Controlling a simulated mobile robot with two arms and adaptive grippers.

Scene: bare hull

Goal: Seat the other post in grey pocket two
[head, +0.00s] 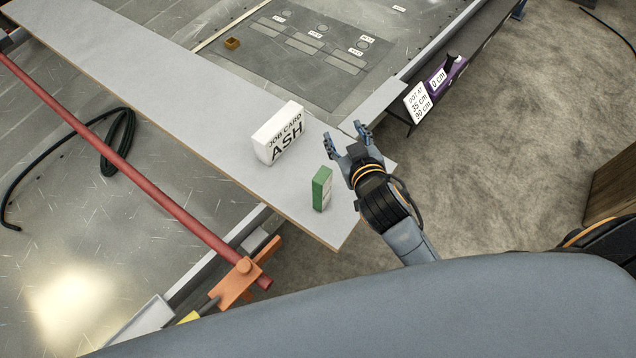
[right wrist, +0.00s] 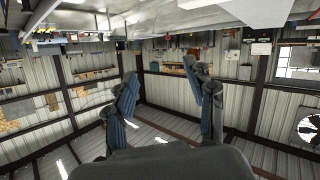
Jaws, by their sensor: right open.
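A small green upright block (head: 321,188) with a pale side face stands near the end of the grey plank; I cannot tell whether it is a post. A small brown-orange block (head: 232,43) sits at the near left edge of the dark grey panel (head: 270,60). The panel carries lighter rectangles, round marks and small white labels too small to read surely, so I cannot tell which is pocket two. My right gripper (head: 346,132) is open and empty above the plank's right edge, just beyond the green block. Its spread fingers also show in the right wrist view (right wrist: 160,75).
A white box (head: 279,133) reading "JOB CARD ASH" stands on the grey plank (head: 180,90), left of my right gripper. A red bar (head: 130,175) and an orange clamp (head: 243,280) lie left of the plank. A purple tool with white signs (head: 432,88) stands at the right.

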